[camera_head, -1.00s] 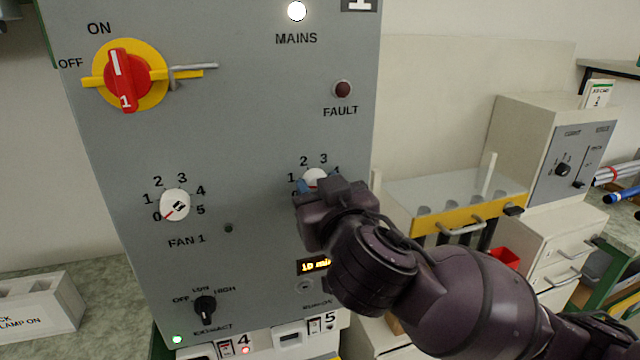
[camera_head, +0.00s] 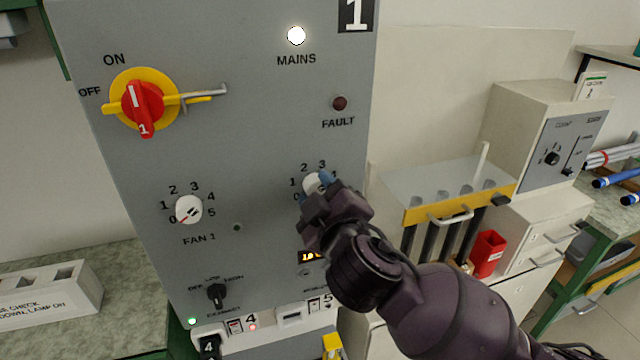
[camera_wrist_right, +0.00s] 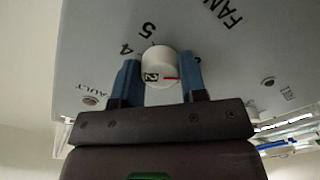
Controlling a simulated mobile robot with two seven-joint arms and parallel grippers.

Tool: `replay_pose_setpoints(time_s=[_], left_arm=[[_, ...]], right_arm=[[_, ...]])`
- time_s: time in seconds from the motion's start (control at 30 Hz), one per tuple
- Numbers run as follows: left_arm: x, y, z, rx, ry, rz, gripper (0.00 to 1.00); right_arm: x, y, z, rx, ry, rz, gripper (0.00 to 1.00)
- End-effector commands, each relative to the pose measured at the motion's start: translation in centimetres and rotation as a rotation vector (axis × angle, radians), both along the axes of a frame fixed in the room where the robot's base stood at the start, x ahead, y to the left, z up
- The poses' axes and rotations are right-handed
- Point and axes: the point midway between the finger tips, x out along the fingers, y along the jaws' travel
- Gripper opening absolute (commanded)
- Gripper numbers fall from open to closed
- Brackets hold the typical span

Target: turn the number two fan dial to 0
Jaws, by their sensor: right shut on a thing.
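The number two fan dial (camera_head: 311,183) is a small white knob on the grey panel (camera_head: 265,150), right of the FAN 1 dial. My right gripper (camera_head: 317,183) is shut on it, with blue fingers on either side. In the right wrist view the dial (camera_wrist_right: 159,68) sits between the fingertips (camera_wrist_right: 160,72) and shows a 2 label and a red pointer line towards the right finger. The 4 and 5 marks show beside it there. The number under the pointer is hidden by that finger. My left gripper is not in view.
The FAN 1 dial (camera_head: 188,209), a red and yellow mains switch (camera_head: 145,101) and a black extract knob (camera_head: 216,294) are on the same panel. A glass-topped cabinet with a yellow front (camera_head: 460,205) and a red bin (camera_head: 488,254) stand at the right.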

Motion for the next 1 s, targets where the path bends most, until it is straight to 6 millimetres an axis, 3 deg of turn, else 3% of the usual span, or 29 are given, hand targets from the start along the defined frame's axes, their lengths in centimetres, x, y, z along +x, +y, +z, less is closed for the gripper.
replay_pose_setpoints(time_s=[0.63, 0.67, 0.8, 1.0], left_arm=[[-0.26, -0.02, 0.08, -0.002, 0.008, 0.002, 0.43], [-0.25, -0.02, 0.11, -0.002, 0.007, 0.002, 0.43], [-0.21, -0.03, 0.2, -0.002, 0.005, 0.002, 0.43], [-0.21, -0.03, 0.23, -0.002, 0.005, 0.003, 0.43]], right_arm=[[-0.02, 0.02, -0.02, -0.054, -0.017, 0.001, 0.15], [-0.02, 0.02, -0.01, -0.054, -0.017, 0.001, 0.4], [0.0, 0.01, 0.0, -0.053, -0.018, 0.001, 0.62], [0.0, 0.01, 0.01, -0.052, -0.018, 0.001, 0.64]])
